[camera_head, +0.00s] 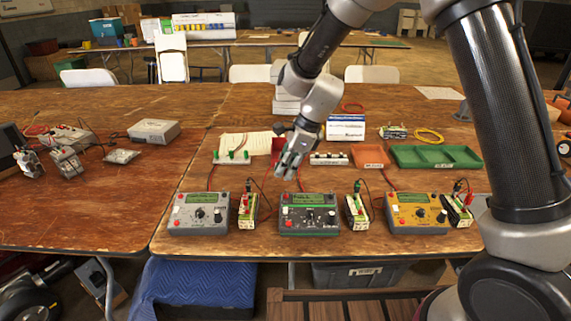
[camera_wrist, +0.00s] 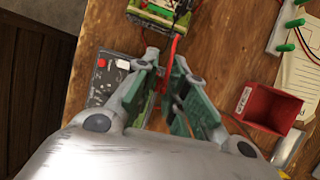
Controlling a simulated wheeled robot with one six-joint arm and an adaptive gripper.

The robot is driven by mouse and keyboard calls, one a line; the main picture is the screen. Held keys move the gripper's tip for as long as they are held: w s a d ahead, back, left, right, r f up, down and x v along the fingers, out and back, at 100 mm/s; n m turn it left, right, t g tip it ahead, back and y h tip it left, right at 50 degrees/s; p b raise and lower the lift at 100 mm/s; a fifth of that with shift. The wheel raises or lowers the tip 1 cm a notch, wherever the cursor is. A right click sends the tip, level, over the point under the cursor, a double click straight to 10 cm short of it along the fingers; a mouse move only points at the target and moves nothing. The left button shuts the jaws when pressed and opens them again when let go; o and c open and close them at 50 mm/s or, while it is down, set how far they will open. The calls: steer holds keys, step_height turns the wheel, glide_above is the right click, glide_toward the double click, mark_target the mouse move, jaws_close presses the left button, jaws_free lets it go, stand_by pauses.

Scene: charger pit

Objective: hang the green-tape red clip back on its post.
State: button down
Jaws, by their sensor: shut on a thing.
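My gripper (camera_head: 290,164) is above the table, behind the dark green charger (camera_head: 308,214). In the wrist view its fingers (camera_wrist: 168,68) are closed around a thin red piece, seemingly the red clip (camera_wrist: 173,48), with a red lead running upward in the picture. The fingers hide most of it, and I cannot make out its tape. A white strip with green posts (camera_head: 232,156) stands behind and left of my gripper; its posts (camera_wrist: 289,48) also show at the right of the wrist view. I cannot tell which post is the clip's own.
A battery pack (camera_head: 248,208) stands left of the dark charger, and another (camera_head: 356,210) stands right of it. A red bin (camera_wrist: 268,107) is near my gripper. A grey charger (camera_head: 199,213), a yellow charger (camera_head: 417,212) and a green tray (camera_head: 435,157) are also on the table. Loose leads cross the surface.

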steer(key=shift+f, duration=2.5)
steer(key=shift+f, duration=0.25)
steer(key=c, duration=1.4)
jaws_free()
steer(key=shift+o, duration=0.3)
steer(key=shift+o, duration=0.9)
steer(key=shift+r, duration=3.75)
